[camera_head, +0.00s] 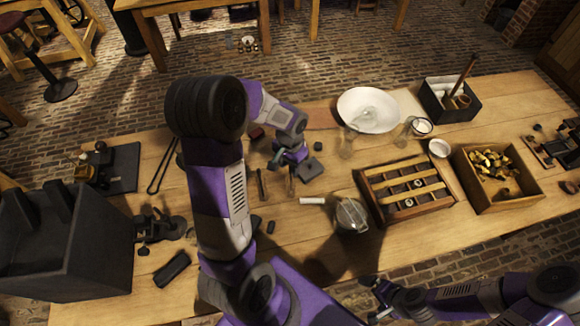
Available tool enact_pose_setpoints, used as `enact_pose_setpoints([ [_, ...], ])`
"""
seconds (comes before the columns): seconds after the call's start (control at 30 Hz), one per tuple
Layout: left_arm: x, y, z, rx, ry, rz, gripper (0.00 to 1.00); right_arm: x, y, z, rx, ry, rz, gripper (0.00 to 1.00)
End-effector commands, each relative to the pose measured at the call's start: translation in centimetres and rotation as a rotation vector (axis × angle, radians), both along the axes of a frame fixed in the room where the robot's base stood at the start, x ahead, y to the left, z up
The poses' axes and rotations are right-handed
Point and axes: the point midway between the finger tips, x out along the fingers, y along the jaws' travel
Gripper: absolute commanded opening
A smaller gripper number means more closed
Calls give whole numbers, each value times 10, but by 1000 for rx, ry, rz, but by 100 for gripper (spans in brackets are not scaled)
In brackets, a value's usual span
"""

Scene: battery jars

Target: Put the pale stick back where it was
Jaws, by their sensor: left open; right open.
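A short pale stick (312,201) lies flat on the wooden table, left of a glass jar with a metallic look (351,215). My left gripper (290,163) is open above the table, a little up and left of the pale stick and apart from it. Two thin brownish sticks stand or lie close by: one (262,184) left of the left gripper and another (291,182) just below it. I cannot tell whether the gripper touches that one. My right gripper (374,299) is open and empty at the table's front edge, well away from the stick.
A slatted wooden rack (408,207) and a wooden box of yellowish pieces (538,194) stand to the right. A white dish (368,108), glass jars and a dark box (432,110) are at the back. A large black box (60,245) stands left. My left arm hides the table's middle left.

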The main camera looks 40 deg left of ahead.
Motion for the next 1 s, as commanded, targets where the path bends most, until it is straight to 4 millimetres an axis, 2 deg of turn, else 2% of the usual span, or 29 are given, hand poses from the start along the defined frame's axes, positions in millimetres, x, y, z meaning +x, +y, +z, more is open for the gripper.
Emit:
enact_pose_setpoints([
  [0.03,1,0,13,1,-6,0,40,0,0,2,0,0,0,100],
  [0.2,1,0,52,1,-6,0,40,0,0,7,0,0,0,100],
  [0.43,1,0,91,1,-4,0,40,0,0,11,0,0,0,100],
  [0.6,0,0,103,-1,0,0,40,0,0,12,0,0,0,100],
  [1.0,0,0,104,-1,0,0,40,0,0,12,0,0,0,100],
])
